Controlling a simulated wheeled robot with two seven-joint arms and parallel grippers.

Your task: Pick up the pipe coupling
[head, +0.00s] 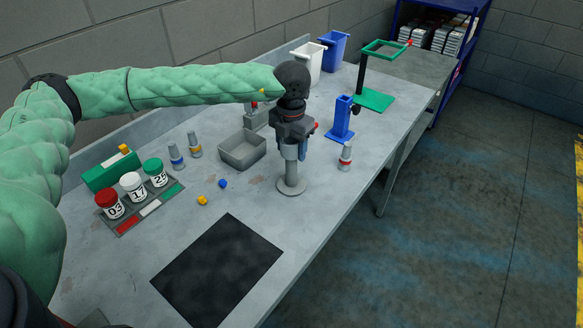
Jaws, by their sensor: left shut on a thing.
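My left gripper (294,139) points down over a grey post with a round base (291,187) near the middle of the table. Its jaws are shut on a grey cylindrical piece at the top of the post, which I take to be the pipe coupling (289,152). The gripper and its blue fingers partly hide the piece. I cannot tell whether it is seated on the post or lifted slightly off it. My right gripper is not in view.
A rack of lidded jars (133,187) is at left. A black mat (218,272) lies empty in front. A green-framed stand (374,100) is farther back.

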